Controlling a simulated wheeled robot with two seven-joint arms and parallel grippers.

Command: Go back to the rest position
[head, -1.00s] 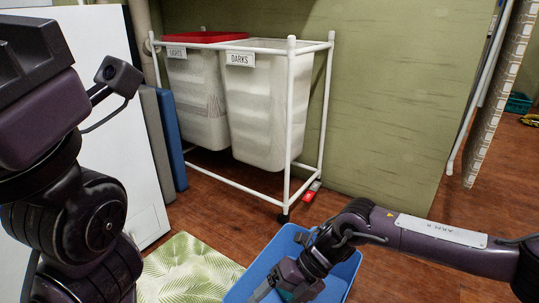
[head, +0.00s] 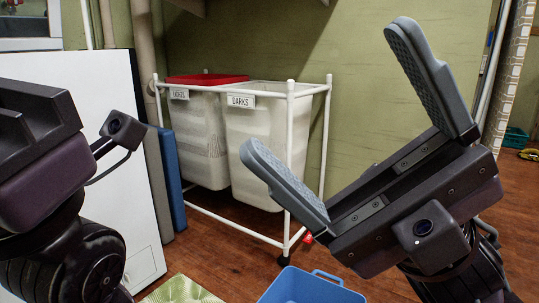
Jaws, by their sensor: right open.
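My right gripper (head: 324,89) is raised high at the right, close to the camera. Its two grey ribbed fingers are spread wide, with nothing between them. It stands in front of the laundry rack and the green wall. My left arm comes in along the left edge, with a small camera on a bracket; the fingers of my left gripper do not show. Below the right gripper, a blue bin (head: 310,288) stands on the floor, cut off by the bottom edge. What I see of its inside is empty.
A white-framed rack (head: 290,105) holds two white hampers, LIGHTS (head: 197,140) with something red on top and DARKS (head: 240,117). A white appliance (head: 120,85), blue panel (head: 172,185) and green leaf-patterned mat (head: 182,290) are at left. Bare wood floor lies between mat and bin.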

